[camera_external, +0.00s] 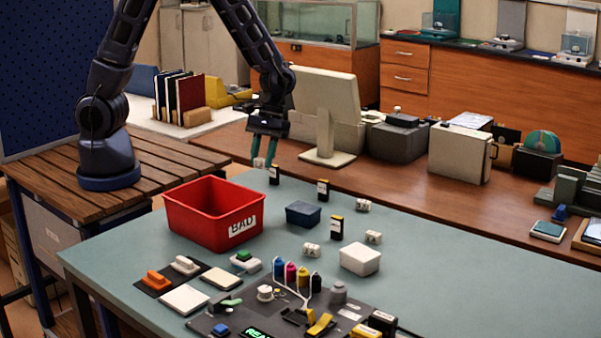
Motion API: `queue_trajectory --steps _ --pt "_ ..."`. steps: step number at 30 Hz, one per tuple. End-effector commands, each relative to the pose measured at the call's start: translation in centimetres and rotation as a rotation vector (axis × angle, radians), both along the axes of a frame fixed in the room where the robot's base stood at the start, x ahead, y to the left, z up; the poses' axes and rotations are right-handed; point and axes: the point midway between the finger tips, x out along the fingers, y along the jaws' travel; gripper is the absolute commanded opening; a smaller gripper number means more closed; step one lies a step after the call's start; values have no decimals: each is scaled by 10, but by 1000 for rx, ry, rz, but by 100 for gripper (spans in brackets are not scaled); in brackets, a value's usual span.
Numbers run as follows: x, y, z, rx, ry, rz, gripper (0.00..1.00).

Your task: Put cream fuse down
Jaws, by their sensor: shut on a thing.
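My gripper (265,158) points down at the far edge of the grey-green table (440,262). Its teal fingers are closed on a small cream fuse (259,163), which shows at the fingertips. The fuse is small and partly hidden by the fingers. I cannot tell whether it touches the tabletop. Similar small cream-white pieces lie apart on the table, at the right (363,205), further right (373,237) and nearer the middle (312,249).
A black labelled block (274,175) stands just right of the fingertips. A red bin (190,218) marked BAD stands to the left. A dark blue box (303,214) and a white box (360,260) stand mid-table. The right of the table is clear.

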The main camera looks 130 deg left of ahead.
Motion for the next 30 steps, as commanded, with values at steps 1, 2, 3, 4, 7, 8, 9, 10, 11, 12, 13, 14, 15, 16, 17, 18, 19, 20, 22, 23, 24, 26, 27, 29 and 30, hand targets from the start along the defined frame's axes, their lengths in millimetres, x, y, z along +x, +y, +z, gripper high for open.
queue_trajectory --steps 1,2,3,4,7,8,9,10,11,12,13,14,15,16,17,18,19,20,22,23,24,26,27,29,30 --pt "1 0 13 4 -4 -3 12" --pt "1 0 20 3 -5 -2 12" --pt "1 0 29 4 -4 -1 12" --pt "1 0 35 3 -5 -1 12" --pt "1 0 55 3 -4 -2 12" --pt "1 0 60 3 -4 -3 12" --pt "1 0 66 1 -3 -2 12" --pt "0 0 70 1 -2 -1 12" --pt "1 0 74 2 -2 -1 12" --pt "1 0 80 1 -3 -1 12" --pt "1 0 83 1 -2 -1 12" --pt "1 0 86 1 -2 0 12" --pt "1 0 89 1 -2 0 12" --pt "1 0 91 1 -1 -1 12" --pt "1 -1 93 1 -2 -1 12" --pt "2 -4 94 1 -2 -5 12" --pt "4 -8 96 1 -2 -8 12" --pt "6 -13 96 0 -2 -12 12" --pt "13 -28 98 0 -2 -22 12" --pt "16 -37 98 -1 -1 -29 12" --pt "21 -51 98 -2 -2 -37 12" --pt "28 -73 99 -2 -2 -51 12" --pt "33 -89 100 -1 -3 -63 12" --pt "38 -113 100 -2 -2 -77 12" --pt "41 -129 100 -1 -2 -87 12"
